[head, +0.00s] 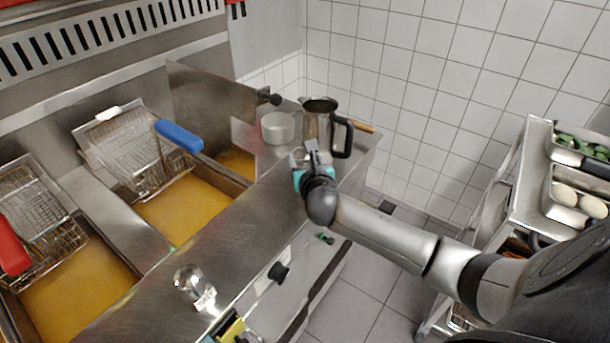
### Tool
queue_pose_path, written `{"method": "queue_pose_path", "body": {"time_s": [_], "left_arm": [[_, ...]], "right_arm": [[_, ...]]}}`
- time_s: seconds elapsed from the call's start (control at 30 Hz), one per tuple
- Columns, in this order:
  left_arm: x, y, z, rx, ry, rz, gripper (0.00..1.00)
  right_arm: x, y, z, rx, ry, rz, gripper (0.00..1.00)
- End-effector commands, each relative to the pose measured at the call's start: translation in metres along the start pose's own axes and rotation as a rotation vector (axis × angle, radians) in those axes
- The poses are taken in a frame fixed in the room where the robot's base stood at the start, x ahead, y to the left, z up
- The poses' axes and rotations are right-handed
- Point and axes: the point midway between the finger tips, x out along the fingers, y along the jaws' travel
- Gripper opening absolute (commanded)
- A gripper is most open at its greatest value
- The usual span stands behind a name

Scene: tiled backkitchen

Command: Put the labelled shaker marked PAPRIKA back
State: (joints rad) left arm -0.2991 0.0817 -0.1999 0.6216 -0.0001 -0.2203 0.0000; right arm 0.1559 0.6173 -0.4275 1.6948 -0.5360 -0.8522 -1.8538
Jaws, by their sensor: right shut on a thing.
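My right gripper (304,160) is over the steel ledge of the fryer, just in front of a steel pitcher in the picture. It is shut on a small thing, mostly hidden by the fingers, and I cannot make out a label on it. A shiny rounded metal thing (188,278) with a pale patch sits on the front ledge (240,235), apart from the gripper. It may be a shaker, but no writing is readable. The word PAPRIKA shows nowhere in view.
The steel pitcher (318,122) and a pale round pot (278,127) stand at the ledge's far end. Fryer baskets with blue (178,136) and red (12,248) handles hang by the oil. A steel cart (515,185) with food pans is at right. The mid-ledge is clear.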

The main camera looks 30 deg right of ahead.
Motion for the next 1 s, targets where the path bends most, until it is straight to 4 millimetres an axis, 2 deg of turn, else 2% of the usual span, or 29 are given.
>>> {"method": "queue_pose_path", "body": {"time_s": [0.2, 0.3, 0.67, 0.7, 0.93, 1.0], "left_arm": [[0.013, 0.001, 0.001, 0.000, 0.001, 0.001, 0.47], [0.017, 0.001, 0.001, 0.000, 0.001, 0.001, 0.47], [0.017, 0.002, 0.001, 0.000, 0.001, 0.002, 0.47], [0.016, 0.002, 0.001, 0.000, 0.001, 0.002, 0.47], [0.016, 0.002, 0.001, 0.000, 0.000, 0.002, 0.47], [0.016, 0.002, 0.002, -0.001, 0.000, 0.003, 0.47]], "right_arm": [[0.009, 0.000, -0.031, 0.001, 0.003, 0.000, 0.00], [0.012, 0.000, -0.040, 0.001, 0.002, 0.000, 0.00], [0.013, 0.000, -0.042, -0.001, 0.000, 0.001, 0.00], [0.013, 0.000, -0.042, -0.001, 0.001, 0.001, 0.68], [0.013, 0.000, -0.042, 0.000, 0.001, 0.001, 0.94], [0.013, 0.000, -0.042, 0.000, 0.001, 0.001, 0.95]]}}
